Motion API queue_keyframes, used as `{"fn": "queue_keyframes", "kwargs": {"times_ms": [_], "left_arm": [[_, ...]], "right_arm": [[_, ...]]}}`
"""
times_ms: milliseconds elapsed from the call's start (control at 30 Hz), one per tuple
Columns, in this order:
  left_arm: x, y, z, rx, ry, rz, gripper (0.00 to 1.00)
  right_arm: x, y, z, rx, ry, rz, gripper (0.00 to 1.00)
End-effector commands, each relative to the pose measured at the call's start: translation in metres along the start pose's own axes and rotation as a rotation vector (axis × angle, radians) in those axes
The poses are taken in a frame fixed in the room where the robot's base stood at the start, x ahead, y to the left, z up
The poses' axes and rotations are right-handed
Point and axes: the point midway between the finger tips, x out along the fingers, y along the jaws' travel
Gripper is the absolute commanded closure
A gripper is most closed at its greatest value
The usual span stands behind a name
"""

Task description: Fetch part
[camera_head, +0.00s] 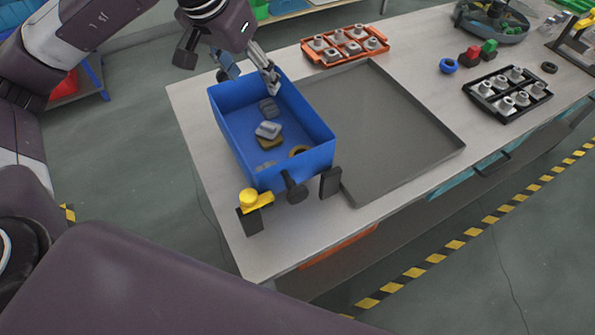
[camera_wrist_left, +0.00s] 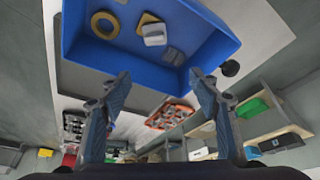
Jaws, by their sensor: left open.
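The blue ultrasonic tank (camera_head: 235,140) stands open at the left end of the table and also fills the top of the left wrist view (camera_wrist_left: 90,62). Inside lie a pale grey part (camera_head: 268,130) resting by a brownish-gold part (camera_head: 271,143), a darker grey part (camera_head: 268,108) and a gold ring (camera_head: 299,151). The left wrist view shows the pale part (camera_wrist_left: 154,35) and the ring (camera_wrist_left: 105,25). My left gripper (camera_head: 249,76) is open and empty, above the tank's far rim, with its fingers (camera_wrist_left: 160,82) apart. My right gripper is out of view.
A grey tray (camera_head: 400,135) lies right of the tank. An orange rack (camera_head: 345,45) and a black rack (camera_head: 508,92) hold metal parts. A yellow button (camera_head: 255,199) and black fittings (camera_head: 330,182) stand at the tank's near side. A blue ring (camera_head: 448,66) lies farther right.

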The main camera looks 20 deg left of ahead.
Motion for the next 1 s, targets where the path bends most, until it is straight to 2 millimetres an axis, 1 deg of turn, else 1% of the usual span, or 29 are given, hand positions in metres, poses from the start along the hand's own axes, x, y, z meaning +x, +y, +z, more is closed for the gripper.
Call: {"fn": "queue_keyframes", "kwargs": {"times_ms": [167,400,500,600,700,1000], "left_arm": [[-0.03,0.001,-0.001,0.001,0.007,0.001,0.44],[-0.081,0.001,-0.002,0.001,0.007,0.001,0.44],[-0.098,0.001,-0.001,0.0,0.006,0.001,0.44],[-0.108,0.0,-0.001,0.0,0.003,0.001,0.44],[-0.114,0.0,0.0,0.0,0.003,0.0,0.44],[-0.116,0.0,0.0,0.0,0.001,0.001,0.44]], "right_arm": [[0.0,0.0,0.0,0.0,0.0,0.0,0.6],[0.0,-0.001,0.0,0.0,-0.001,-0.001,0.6],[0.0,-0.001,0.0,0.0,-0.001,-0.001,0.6],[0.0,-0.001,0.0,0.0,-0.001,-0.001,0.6],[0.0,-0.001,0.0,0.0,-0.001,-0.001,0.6],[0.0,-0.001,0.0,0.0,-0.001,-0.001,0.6]]}}
